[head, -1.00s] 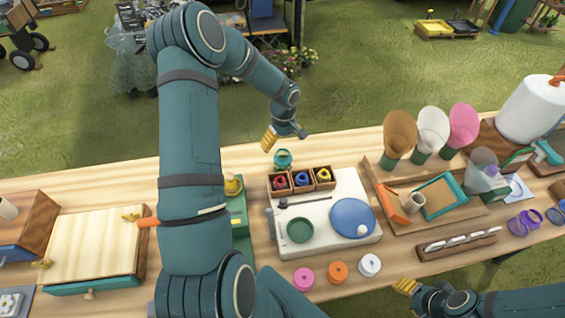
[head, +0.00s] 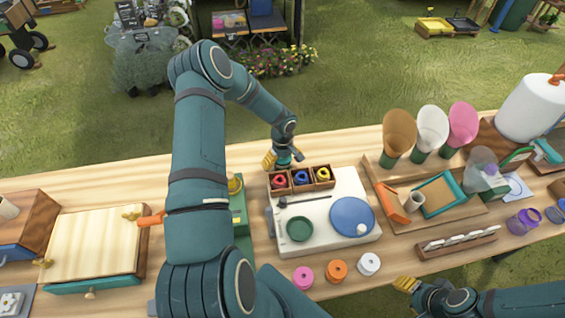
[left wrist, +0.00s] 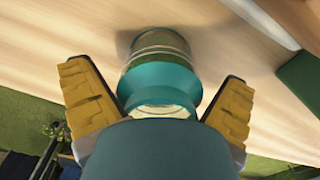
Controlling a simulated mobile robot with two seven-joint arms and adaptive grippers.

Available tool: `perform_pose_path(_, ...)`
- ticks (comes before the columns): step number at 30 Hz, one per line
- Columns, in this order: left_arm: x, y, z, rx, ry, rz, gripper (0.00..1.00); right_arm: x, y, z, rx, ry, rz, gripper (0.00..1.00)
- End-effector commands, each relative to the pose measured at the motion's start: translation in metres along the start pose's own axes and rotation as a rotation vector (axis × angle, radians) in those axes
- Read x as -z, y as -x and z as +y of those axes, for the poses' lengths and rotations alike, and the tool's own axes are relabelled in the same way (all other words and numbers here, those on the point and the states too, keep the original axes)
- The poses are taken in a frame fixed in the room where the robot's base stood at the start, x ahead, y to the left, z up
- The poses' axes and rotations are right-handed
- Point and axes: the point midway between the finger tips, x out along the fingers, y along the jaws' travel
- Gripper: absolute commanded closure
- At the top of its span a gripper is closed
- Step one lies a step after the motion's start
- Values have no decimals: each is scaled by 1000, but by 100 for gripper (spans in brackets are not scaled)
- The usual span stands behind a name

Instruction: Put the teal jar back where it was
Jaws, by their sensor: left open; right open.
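The teal jar (left wrist: 158,75) stands on the wooden table in the left wrist view, with a glassy body and a teal band. It sits between the two yellow fingers of my left gripper (left wrist: 158,105), which are apart with a gap on each side of it. My right gripper (head: 406,284) is open and empty near the table's front edge.
Wooden boxes (head: 302,189) with red, blue and yellow contents stand just in front of my left gripper on a white board (head: 341,189). Paper cones (head: 432,128) stand to the right. Bare table (head: 340,147) lies right of my left gripper.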

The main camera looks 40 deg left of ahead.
Motion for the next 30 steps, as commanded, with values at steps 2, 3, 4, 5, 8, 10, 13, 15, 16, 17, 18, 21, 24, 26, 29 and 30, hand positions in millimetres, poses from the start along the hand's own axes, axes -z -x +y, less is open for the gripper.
perform_pose_path(2,0,0,0,0,0,0,0,0,0,0,0,0,0,53)
perform_pose_path(3,0,0,0,-1,0,1,0,0,0,0,0,0,0,53)
perform_pose_path(4,0,0,0,-1,0,1,7,0,0,0,0,0,0,53)
perform_pose_path(5,0,0,0,-1,0,1,18,0,0,0,0,0,0,53)
perform_pose_path(8,0,0,0,0,0,1,53,0,0,0,0,0,0,53)
perform_pose_path(10,0,0,0,0,0,0,76,0,0,0,0,0,0,53)
perform_pose_path(13,0,1,0,-1,0,1,76,0,0,0,0,0,0,53)
perform_pose_path(15,0,1,0,-1,0,0,76,0,0,0,0,0,0,53)
perform_pose_path(16,0,1,0,-1,0,0,76,0,0,0,0,0,0,53)
perform_pose_path(17,0,1,0,-1,0,0,76,0,0,0,0,0,0,53)
perform_pose_path(18,0,1,0,0,0,0,76,0,0,0,0,0,0,53)
perform_pose_path(21,0,5,0,-1,0,2,76,0,0,0,0,0,0,53)
perform_pose_path(24,1,16,1,-3,-1,4,76,0,0,0,0,0,0,53)
perform_pose_path(26,1,27,1,-4,0,4,76,0,0,0,0,0,0,53)
perform_pose_path(29,1,48,1,-3,-1,5,76,0,-1,0,0,0,0,53)
perform_pose_path(30,1,56,1,-4,0,5,76,0,-1,0,0,0,0,53)
